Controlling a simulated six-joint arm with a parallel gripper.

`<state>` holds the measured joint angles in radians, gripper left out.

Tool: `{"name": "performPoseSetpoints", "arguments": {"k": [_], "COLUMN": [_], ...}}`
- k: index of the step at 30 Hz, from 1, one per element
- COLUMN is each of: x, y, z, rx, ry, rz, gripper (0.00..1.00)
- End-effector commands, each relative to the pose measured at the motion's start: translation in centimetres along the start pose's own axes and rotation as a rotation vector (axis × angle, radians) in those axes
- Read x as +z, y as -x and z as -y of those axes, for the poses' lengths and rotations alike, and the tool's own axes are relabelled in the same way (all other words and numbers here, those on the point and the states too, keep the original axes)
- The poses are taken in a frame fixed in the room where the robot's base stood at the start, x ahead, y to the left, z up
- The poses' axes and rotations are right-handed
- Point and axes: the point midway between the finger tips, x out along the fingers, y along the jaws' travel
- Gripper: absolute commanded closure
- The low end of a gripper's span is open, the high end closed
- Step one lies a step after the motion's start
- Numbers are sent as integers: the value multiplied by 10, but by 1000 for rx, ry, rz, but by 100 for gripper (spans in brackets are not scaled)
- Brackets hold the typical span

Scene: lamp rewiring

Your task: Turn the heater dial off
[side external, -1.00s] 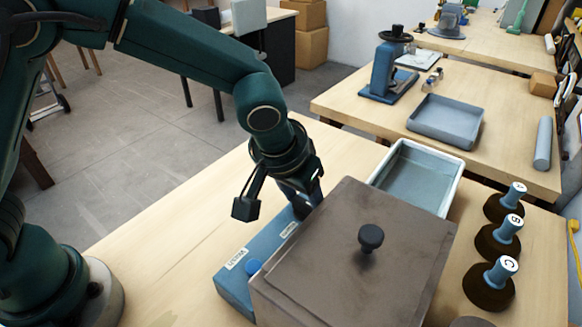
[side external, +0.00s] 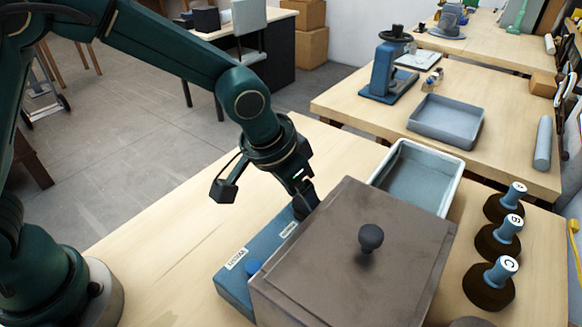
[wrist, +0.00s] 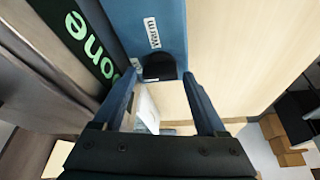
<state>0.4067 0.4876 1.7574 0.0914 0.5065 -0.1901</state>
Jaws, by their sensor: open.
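The heater is a long blue base (side external: 234,284) with white labels, beside a large brown lidded box (side external: 340,270). My gripper (side external: 306,206) is at the base's far end, close to the box. In the wrist view my gripper (wrist: 160,88) is open, its two blue fingers spread. A dark knob (wrist: 158,67) on the blue panel lies just beyond and between the fingertips, with a white label (wrist: 152,32) above it. Whether the fingers touch the knob I cannot tell. The side view hides this knob.
A grey tray (side external: 455,190) stands behind the box. Three dark-based pegs with lettered tops (side external: 500,238) stand at the right. Green lettering (wrist: 90,45) shows on a dark face close to the left finger. The table left of the base is clear.

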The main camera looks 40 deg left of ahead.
Motion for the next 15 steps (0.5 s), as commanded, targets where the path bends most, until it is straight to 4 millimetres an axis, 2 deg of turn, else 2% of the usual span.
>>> {"name": "performPoseSetpoints", "arguments": {"k": [15], "x": [1], "y": [0], "z": [2], "rx": [111], "ry": [-263], "rz": [6], "gripper": [15]}}
